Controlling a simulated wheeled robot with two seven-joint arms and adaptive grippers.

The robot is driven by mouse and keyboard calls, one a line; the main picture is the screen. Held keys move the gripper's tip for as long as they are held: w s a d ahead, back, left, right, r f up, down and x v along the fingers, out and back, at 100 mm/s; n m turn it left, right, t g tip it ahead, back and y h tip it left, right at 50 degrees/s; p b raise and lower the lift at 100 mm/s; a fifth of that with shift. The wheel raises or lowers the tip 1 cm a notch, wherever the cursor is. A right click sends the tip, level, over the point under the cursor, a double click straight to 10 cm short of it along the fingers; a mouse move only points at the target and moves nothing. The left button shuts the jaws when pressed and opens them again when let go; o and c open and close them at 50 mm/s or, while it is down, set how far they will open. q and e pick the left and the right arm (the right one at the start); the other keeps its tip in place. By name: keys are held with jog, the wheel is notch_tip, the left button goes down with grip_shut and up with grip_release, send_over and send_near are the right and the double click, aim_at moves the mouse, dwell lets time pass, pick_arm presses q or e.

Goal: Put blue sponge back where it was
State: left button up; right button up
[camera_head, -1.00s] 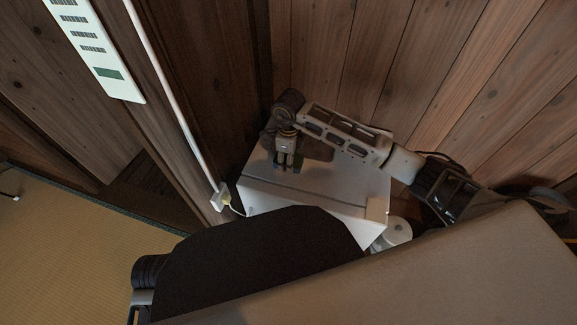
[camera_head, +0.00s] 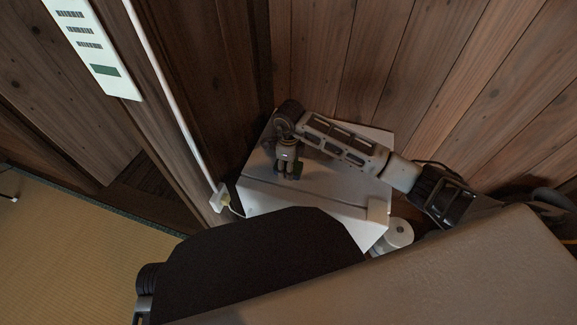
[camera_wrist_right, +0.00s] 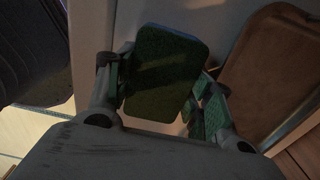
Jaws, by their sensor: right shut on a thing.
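My right gripper (camera_head: 289,172) reaches over the top of a white box-like unit (camera_head: 330,187) in the head view. In the right wrist view, the gripper (camera_wrist_right: 163,100) is shut on a rounded rectangular sponge (camera_wrist_right: 165,70). In the head view the sponge is too small and dark to tell from the fingers. Whether it touches the surface below cannot be told. My left gripper is not clearly visible.
A brown board (camera_wrist_right: 272,70) lies right of the gripper in the right wrist view. Wooden walls (camera_head: 350,60) close in behind the white unit. A plug with a cable (camera_head: 222,197) is at its left. Tatami floor (camera_head: 70,250) is clear at the left.

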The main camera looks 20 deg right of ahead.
jog(key=o, duration=1)
jog(key=shift+f, duration=0.1)
pick_arm(q)
jog(key=shift+w, duration=0.1)
pick_arm(e)
jog(key=shift+r, duration=0.2)
jog(key=shift+r, duration=0.3)
pick_arm(q)
notch_tip(320, 180, up, 6)
jog(key=s+a+g+y+p, duration=0.1)
jog(key=a+p, duration=0.1)
jog(key=p, duration=0.1)
jog(key=shift+f+p, duration=0.2)
jog(key=shift+p, duration=0.15)
pick_arm(e)
jog(key=shift+r, duration=5.65)
